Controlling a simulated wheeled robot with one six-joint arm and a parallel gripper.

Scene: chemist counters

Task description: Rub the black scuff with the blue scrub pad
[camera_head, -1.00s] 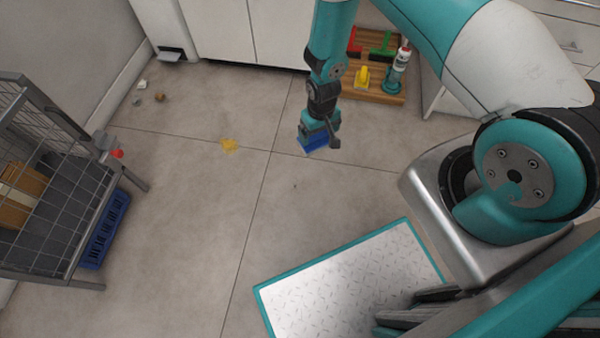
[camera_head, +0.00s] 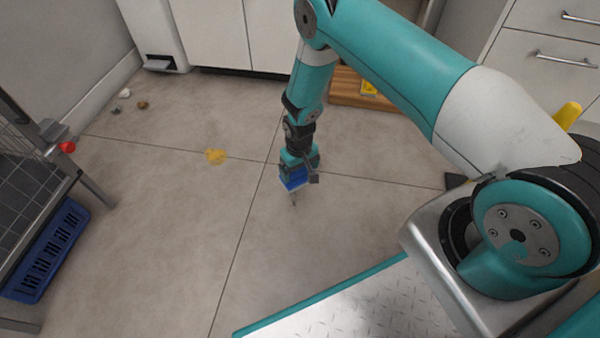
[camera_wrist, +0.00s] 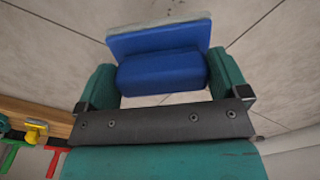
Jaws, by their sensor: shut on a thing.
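The blue scrub pad (camera_head: 293,181) has a blue block handle and a pale grey underside edge. My gripper (camera_head: 298,170) is shut on its handle and points down over the floor. In the wrist view the pad (camera_wrist: 160,40) sits out in front of my gripper (camera_wrist: 163,82), with a teal finger on each side. A small dark mark on the floor, the black scuff (camera_head: 294,200), shows just in front of the pad's near edge, partly hidden perhaps. Faint dark specks show beyond the pad in the wrist view. I cannot tell whether the pad touches the floor.
A yellow stain (camera_head: 216,156) lies on the floor to the left. Small debris (camera_head: 124,93) lies near the far wall. A wire cart with a blue crate (camera_head: 46,250) stands at the left.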

